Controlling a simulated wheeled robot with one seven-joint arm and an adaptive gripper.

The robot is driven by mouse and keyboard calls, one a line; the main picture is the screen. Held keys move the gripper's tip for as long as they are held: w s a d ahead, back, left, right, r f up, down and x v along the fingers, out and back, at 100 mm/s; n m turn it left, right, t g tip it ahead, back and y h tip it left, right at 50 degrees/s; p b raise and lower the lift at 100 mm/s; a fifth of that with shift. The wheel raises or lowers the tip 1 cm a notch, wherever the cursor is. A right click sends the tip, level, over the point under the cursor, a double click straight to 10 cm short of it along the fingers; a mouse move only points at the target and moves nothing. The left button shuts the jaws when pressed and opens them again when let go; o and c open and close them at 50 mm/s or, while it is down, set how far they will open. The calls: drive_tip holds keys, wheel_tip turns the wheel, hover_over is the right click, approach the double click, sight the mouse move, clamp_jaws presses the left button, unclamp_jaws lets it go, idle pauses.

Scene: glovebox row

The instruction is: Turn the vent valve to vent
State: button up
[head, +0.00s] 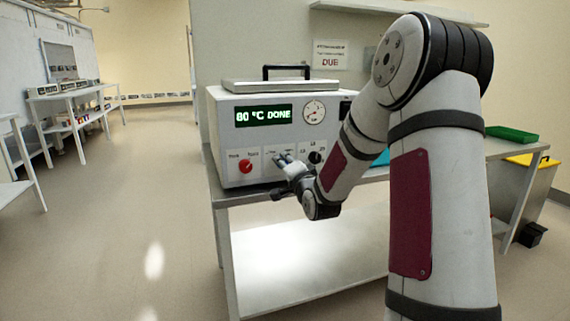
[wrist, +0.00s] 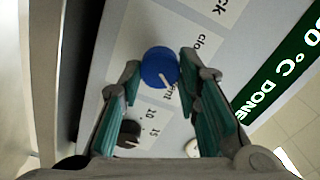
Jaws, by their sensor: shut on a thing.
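The vent valve is a round blue knob (wrist: 160,67) on the pale front panel, in the wrist view. Printed letters "clo" and "ent" show beside it, partly covered. The knob's white pointer line points down and right, toward the letters "ent". My gripper (wrist: 160,72) has its fingertips on either side of the knob and is shut on it. In the head view my gripper (head: 280,160) is at the lower front of the white oven (head: 226,155) and hides the blue knob.
The oven's display (head: 264,116) reads "80 °C DONE", with a round gauge (head: 314,112) beside it. A red knob (head: 246,167) is left of my gripper and a black knob (head: 316,157) is right. The oven stands on a grey table (head: 240,200).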

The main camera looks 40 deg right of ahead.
drive_tip(key=shift+d+m, duration=0.1)
drive_tip(key=shift+m, duration=0.7)
drive_tip(key=shift+p, duration=0.3)
drive_tip(key=o, duration=1.1)
drive_tip(key=shift+o, duration=0.2)
drive_tip(key=v, duration=1.2)
